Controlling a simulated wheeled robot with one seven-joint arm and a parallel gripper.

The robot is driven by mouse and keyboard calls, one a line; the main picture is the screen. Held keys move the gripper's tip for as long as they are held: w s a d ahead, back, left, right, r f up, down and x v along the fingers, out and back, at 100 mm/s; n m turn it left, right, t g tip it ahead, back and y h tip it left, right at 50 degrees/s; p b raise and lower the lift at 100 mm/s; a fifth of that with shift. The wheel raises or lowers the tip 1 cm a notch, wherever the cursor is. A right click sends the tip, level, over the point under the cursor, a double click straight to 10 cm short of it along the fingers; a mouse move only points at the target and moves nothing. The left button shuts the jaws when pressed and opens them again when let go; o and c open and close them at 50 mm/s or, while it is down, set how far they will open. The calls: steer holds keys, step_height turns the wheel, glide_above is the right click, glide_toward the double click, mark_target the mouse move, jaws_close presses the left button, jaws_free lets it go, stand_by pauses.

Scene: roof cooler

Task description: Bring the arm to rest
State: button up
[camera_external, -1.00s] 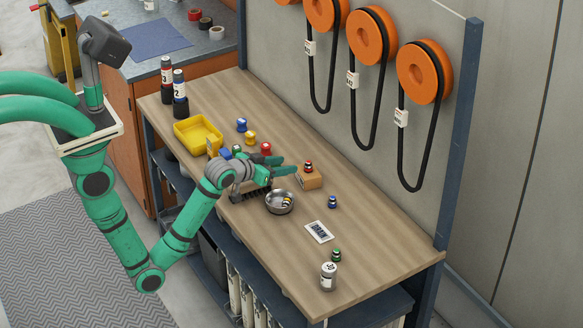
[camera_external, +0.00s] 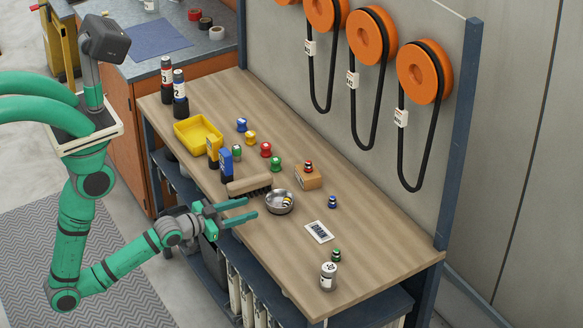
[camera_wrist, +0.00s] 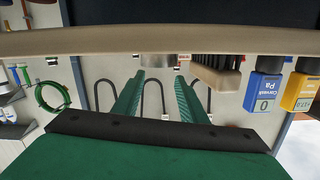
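My gripper (camera_external: 251,207) is at the front edge of the wooden workbench (camera_external: 375,262) in the external view, left of the steel bowl and in front of the brush. Its two green fingers are spread apart with nothing between them. The wrist view, which looks upside down, also shows my gripper (camera_wrist: 160,82) with the fingers apart, and the bench edge (camera_wrist: 90,42) runs across the top. My arm hangs low and bent in front of the bench.
Near my fingers are a brush (camera_external: 250,185), a steel bowl (camera_external: 279,208) with small items inside, and blue (camera_external: 226,165) and yellow (camera_external: 213,152) bottles. A yellow bin (camera_external: 198,136), small coloured pieces and a white label card (camera_external: 319,232) lie farther off. The floor at left is clear.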

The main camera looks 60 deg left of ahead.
steer(key=s+f, duration=0.2)
steer(key=s, duration=1.1)
steer(key=s+f+n+g, duration=0.1)
steer(key=s, duration=1.3)
steer(key=shift+f+n, duration=0.3)
steer(key=shift+f, duration=0.1)
